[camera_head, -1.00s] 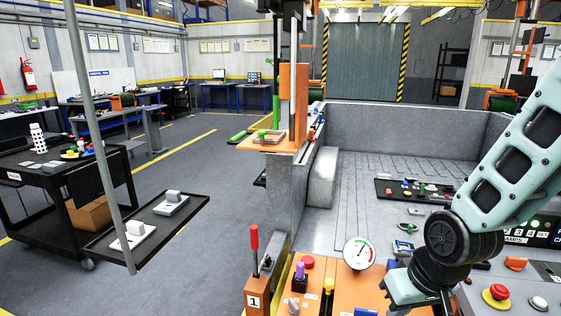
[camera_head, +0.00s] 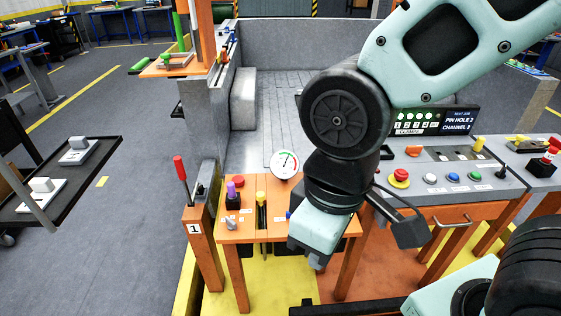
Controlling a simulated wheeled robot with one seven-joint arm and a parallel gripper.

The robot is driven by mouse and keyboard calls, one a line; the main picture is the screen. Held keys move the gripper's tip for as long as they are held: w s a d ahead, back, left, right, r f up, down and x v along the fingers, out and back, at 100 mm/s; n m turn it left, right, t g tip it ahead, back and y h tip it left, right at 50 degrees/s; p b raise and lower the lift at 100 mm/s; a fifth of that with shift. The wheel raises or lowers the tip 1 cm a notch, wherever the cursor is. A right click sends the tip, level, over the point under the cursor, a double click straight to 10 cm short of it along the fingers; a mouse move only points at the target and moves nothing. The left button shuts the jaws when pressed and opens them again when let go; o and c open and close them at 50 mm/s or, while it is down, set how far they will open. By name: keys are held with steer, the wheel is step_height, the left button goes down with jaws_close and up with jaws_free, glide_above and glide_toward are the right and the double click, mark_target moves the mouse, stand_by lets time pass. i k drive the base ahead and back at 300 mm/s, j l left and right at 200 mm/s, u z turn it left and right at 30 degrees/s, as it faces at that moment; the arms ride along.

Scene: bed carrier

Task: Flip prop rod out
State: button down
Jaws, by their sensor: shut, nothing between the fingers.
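I cannot pick out the prop rod for certain. A thin grey bar (camera_head: 38,209) slants across the front of the black tray at the left; I cannot tell whether it is the rod. My gripper (camera_head: 318,265) points down in front of the orange bench (camera_head: 237,228), right of its small controls. The fingers look shut and empty, and small in this view. My arm hides part of the bench and the grey bed (camera_head: 300,45) behind it. A red-handled lever (camera_head: 181,168) stands on the orange post marked 1 (camera_head: 203,245), left of the bench.
A round gauge (camera_head: 284,165) stands at the bench's back. A purple knob (camera_head: 232,188) and a yellow one (camera_head: 261,197) sit on the bench. A grey control panel (camera_head: 450,177) with buttons is at the right. The black tray (camera_head: 90,187) juts in at left, with open floor beyond.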

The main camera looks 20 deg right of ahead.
mark_target(261, 195)
steer(key=i+j, duration=0.2)
steer(key=j, duration=0.15)
steer(key=i+j, duration=0.45)
steer(key=j, duration=0.25)
